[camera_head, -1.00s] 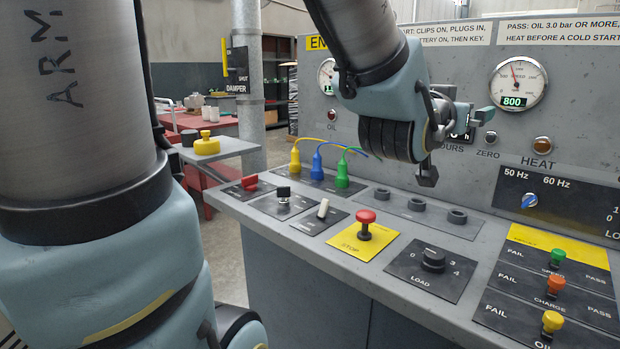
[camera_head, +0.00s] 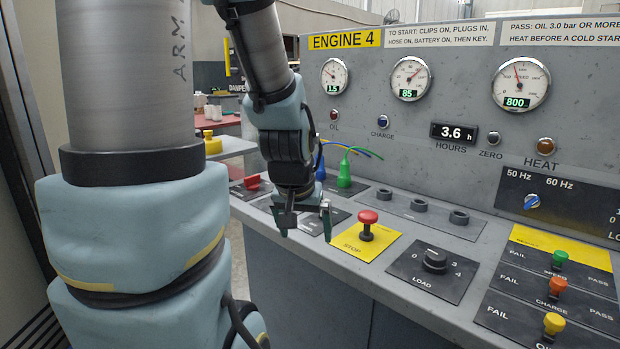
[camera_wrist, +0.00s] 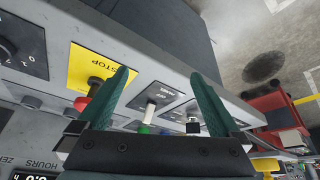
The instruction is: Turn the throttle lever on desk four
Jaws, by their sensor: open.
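My gripper (camera_head: 305,222) is open and empty, pointing down over the left part of the engine 4 desk. In the wrist view its two green fingers (camera_wrist: 158,75) frame a small white-handled lever (camera_wrist: 150,107) on a dark plate, without visible contact. A black-knobbed control (camera_wrist: 192,124) is beside it, near the other finger.
A red stop button (camera_head: 367,219) on a yellow plate stands just right of my gripper. A black load knob (camera_head: 435,259) is farther right. The upright gauge panel (camera_head: 450,110) borders the desk's back.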

